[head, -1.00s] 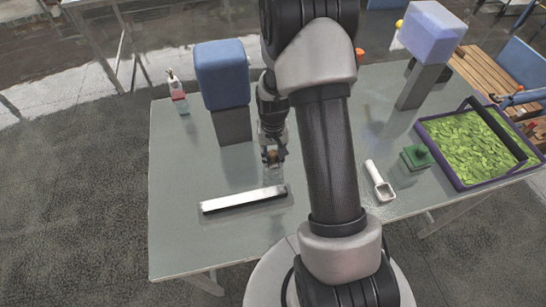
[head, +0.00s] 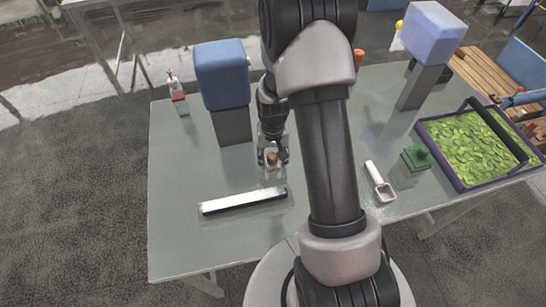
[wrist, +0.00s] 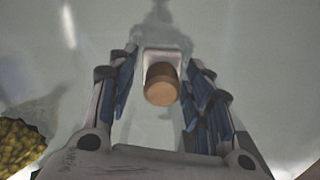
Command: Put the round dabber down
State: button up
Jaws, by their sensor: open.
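The round dabber, with a brown cylindrical knob on a pale base, is on the grey table in front of the blue-topped box. It shows in the head view (head: 272,158) and between my fingers in the wrist view (wrist: 162,86). My gripper (head: 272,163) is open, with its fingers spread on both sides of the dabber. In the wrist view my gripper (wrist: 163,68) shows a gap between each finger and the knob. The dabber looks upright. Part of its base is hidden behind the knob in the wrist view.
A long white-and-black bar (head: 243,201) lies just in front of the dabber. A white scoop (head: 380,183), a green block with a knob (head: 416,158) and a purple-rimmed tray of green leaves (head: 450,180) are at right. A small bottle (head: 177,94) stands at back left. The table's left front is clear.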

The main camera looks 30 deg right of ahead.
jog(key=shift+r, duration=0.15)
notch_tip(320, 180, up, 12)
jog(key=p, duration=0.3)
notch_tip(320, 180, up, 8)
jog(key=n+t, duration=0.1)
send_over(273, 155)
jog(key=s+a, duration=0.2)
jog(key=a, duration=0.1)
jog(key=s+a+r+n+t, duration=0.1)
jog(key=s+a+r+n, duration=0.1)
jog(key=s+a+r, duration=0.2)
jog(key=s+a+r+n+t, duration=0.2)
jog(key=s+a+r, duration=0.3)
jog(key=s+r, duration=0.4)
jog(key=s, duration=0.4)
jog(key=shift+s+a+r+t, duration=0.25)
jog(key=shift+s+r+t, duration=0.05)
jog(key=shift+s+r, duration=0.1)
